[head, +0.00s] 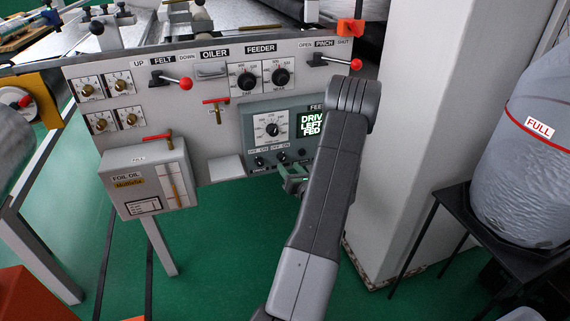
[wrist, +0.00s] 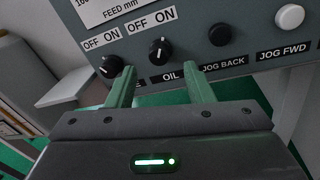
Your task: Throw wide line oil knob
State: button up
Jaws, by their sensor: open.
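The oil knob (wrist: 160,50) is a small black rotary knob with a white mark, under OFF and ON labels. Its mark points upward, leaning slightly toward OFF. The plate below reads OIL; a neighbouring plate ending in E is partly hidden by my left finger. In the head view the knob (head: 283,156) sits low on the grey-green feeder panel (head: 251,141). My gripper (wrist: 161,74) is open and empty, its green fingers below the knob and on either side of it, apparently not touching. In the head view my gripper (head: 293,180) is partly hidden by my arm.
A similar black knob (wrist: 111,66) sits just left. A dark JOG BACK button (wrist: 220,36) and white JOG FWD button (wrist: 290,17) are to the right. A small pale shelf (head: 226,168) juts out left of the panel; a white pillar (head: 403,130) stands right.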

aim_at(283, 160)
jog(key=shift+x, duration=1.9)
jog(key=shift+a, duration=0.1)
jog(key=c, duration=1)
